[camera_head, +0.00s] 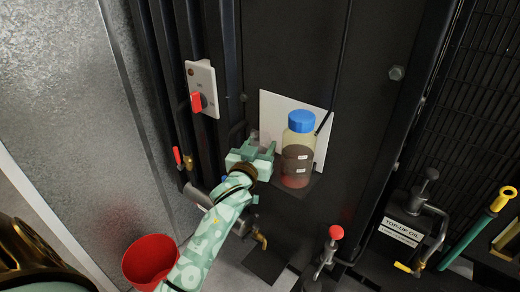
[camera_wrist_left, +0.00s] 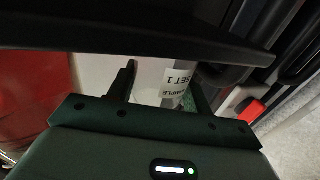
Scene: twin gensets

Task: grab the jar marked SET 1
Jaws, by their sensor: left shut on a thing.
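My left gripper (camera_head: 262,146) is beside the dark panel, just left of a large jar (camera_head: 298,160) with a blue cap and brown-red contents. In the left wrist view, the fingers (camera_wrist_left: 163,88) are shut on a pale jar (camera_wrist_left: 150,78) whose white label (camera_wrist_left: 178,82) reads SET 1. In the head view, the held jar is mostly hidden by the gripper; only a small greyish part shows behind the fingers. The small labels on the blue-capped jar are too small to read. My right gripper is in neither view.
A white plate (camera_head: 270,105) stands behind the jars. A switch box (camera_head: 203,75) with a red knob is at upper left, a red bucket (camera_head: 148,262) at lower left. A red-knobbed valve (camera_head: 335,233) and a TOP-UP OIL container (camera_head: 405,230) are at lower right.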

